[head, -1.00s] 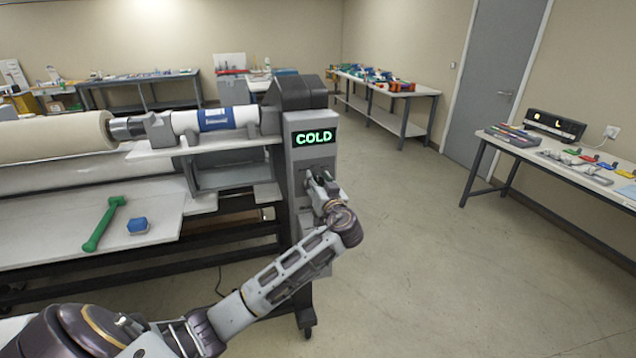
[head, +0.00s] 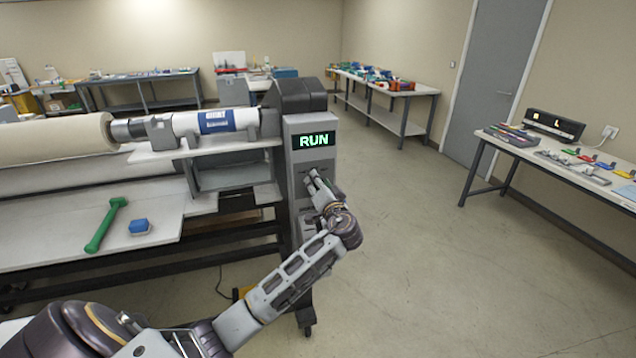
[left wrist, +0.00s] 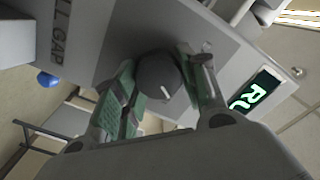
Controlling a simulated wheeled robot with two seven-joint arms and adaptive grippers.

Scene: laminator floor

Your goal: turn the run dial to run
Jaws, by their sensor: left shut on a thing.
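The laminator's control panel (head: 300,160) stands at the machine's right end, and its display (head: 313,140) reads RUN in green. The run dial (left wrist: 159,76) is a dark round knob with a white mark, seen in the left wrist view. My left gripper (head: 316,176) is at the panel front, just below the display. In the left wrist view its fingers (left wrist: 163,90) are on both sides of the dial, shut on it. In the head view the gripper hides the dial. My right gripper is not in view.
A white roll with a blue label (head: 216,121) sits left of the panel. A side table (head: 560,152) stands at the right. The floor between is clear.

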